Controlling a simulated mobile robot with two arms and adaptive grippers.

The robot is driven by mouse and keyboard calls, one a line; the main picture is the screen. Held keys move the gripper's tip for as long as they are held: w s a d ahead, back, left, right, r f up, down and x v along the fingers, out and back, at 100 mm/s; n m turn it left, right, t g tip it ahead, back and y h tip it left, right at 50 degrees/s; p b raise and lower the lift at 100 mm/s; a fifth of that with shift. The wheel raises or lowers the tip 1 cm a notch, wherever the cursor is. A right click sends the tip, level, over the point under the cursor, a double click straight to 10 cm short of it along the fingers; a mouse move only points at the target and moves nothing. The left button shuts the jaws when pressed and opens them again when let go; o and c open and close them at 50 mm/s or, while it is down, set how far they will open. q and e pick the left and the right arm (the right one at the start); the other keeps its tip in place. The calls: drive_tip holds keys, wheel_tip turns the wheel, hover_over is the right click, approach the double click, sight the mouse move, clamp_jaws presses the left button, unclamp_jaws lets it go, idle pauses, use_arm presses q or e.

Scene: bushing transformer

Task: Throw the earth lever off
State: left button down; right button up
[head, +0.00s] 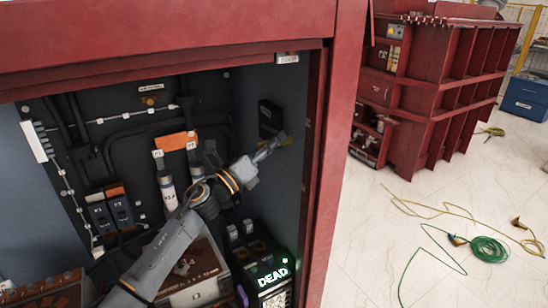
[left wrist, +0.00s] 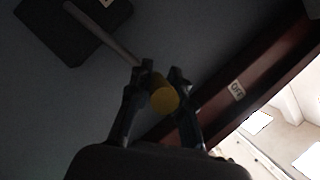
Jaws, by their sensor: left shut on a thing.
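The earth lever is a grey rod (left wrist: 98,30) with a yellow knob (left wrist: 164,99). In the left wrist view the rod runs from a black box (left wrist: 65,30) at the upper left to the knob. My left gripper (left wrist: 158,84) is shut on the lever at its knob end, with a finger on each side. In the head view the black box (head: 270,112) is on the cabinet's right inner wall, and my left gripper (head: 277,146) is just below it, hiding most of the lever. An OFF label (left wrist: 237,91) sits right of the knob. My right gripper is not in view.
The red cabinet frame (head: 329,150) stands close right of my left gripper. Inside are bushings (head: 166,187), cables, an orange block (head: 176,142) and a lit DEAD sign (head: 273,276). Outside, a red transformer (head: 440,90) and a green cable coil (head: 488,249) are on the pale floor.

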use_arm(q)
wheel_tip(320, 180, up, 7)
drive_tip(key=w+a, duration=0.1)
drive_tip(key=w, duration=0.1)
drive_tip(key=shift+w+a+r, duration=0.2)
drive_tip(key=shift+w+a, duration=0.1)
drive_tip(key=shift+w, duration=0.05)
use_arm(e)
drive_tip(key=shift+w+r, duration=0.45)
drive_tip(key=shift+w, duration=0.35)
use_arm(q)
drive_tip(key=c, duration=1.2)
unclamp_jaws()
drive_tip(key=shift+w+f, duration=0.1)
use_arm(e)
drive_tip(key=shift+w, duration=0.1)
use_arm(q)
drive_tip(key=shift+a, duration=0.15)
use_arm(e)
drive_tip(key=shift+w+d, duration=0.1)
use_arm(q)
drive_tip(key=v, duration=1.2)
